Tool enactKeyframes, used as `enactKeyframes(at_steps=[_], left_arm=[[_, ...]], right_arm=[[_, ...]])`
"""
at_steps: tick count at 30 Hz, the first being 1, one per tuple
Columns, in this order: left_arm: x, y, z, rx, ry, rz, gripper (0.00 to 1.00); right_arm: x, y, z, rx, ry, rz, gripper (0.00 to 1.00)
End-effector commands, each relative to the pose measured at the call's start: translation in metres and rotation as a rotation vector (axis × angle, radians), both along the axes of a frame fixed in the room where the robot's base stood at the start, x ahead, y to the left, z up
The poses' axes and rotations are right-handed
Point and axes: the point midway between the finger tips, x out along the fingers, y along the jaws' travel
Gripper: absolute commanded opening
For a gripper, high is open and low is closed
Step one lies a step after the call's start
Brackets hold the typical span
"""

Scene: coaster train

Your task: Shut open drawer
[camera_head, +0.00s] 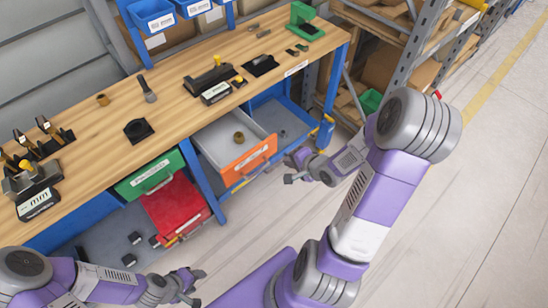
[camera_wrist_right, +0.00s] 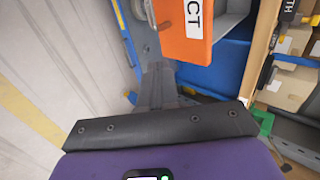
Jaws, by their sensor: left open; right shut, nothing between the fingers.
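The open drawer (camera_head: 236,174) has an orange front with a white label and a grey inside, and juts out from under the wooden bench. A small brown ring-shaped part (camera_head: 238,138) lies in it. Its orange front (camera_wrist_right: 182,45) also fills the top middle of the right wrist view. My right gripper (camera_head: 291,178) is shut and empty, just right of the drawer front and apart from it in the head view. It also shows in the wrist view (camera_wrist_right: 158,85), below the orange front. My left gripper (camera_head: 197,287) is open and empty at the bottom, away from the drawer.
A blue bench leg (camera_head: 202,180) stands between. Tools and black fixtures lie on the bench top (camera_head: 180,105). Shelving stands at right; the floor (camera_head: 450,220) is clear.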

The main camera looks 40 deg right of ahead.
Motion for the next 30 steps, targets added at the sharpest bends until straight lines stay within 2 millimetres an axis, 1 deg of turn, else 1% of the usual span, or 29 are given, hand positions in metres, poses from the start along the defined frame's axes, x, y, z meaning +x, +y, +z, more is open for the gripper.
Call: enactKeyframes(at_steps=[1,4,9,14,15,18,21,25,30], left_arm=[[0.0,0.0,-0.011,0.0,0.0,0.0,0.53],[0.0,0.0,-0.023,0.0,0.0,0.0,0.53],[0.0,0.0,-0.043,0.0,0.0,0.0,0.53],[0.0,0.0,-0.059,0.0,0.0,0.0,0.53],[0.0,0.0,-0.062,0.0,0.0,0.0,0.53],[0.0,0.0,-0.068,0.0,0.0,0.0,0.53],[0.0,0.0,-0.072,0.0,0.0,0.0,0.53],[0.0,0.0,-0.074,0.0,0.0,0.0,0.53],[0.0,0.0,-0.074,0.0,0.0,0.0,0.53]], right_arm=[[0.002,0.0,-0.006,-0.005,-0.002,0.001,0.0],[0.004,0.0,-0.009,-0.008,-0.001,-0.002,0.0],[0.025,0.003,-0.028,-0.005,0.001,0.001,0.0],[0.042,0.004,-0.044,-0.004,0.0,0.0,0.0],[0.051,0.004,-0.042,-0.007,-0.003,0.003,0.0],[0.065,0.006,-0.04,-0.006,-0.003,0.0,0.0],[0.074,0.006,-0.04,-0.006,0.0,-0.001,0.0],[0.079,0.006,-0.038,-0.004,0.001,-0.002,0.0],[0.08,0.006,-0.038,-0.004,0.002,-0.002,0.0]])
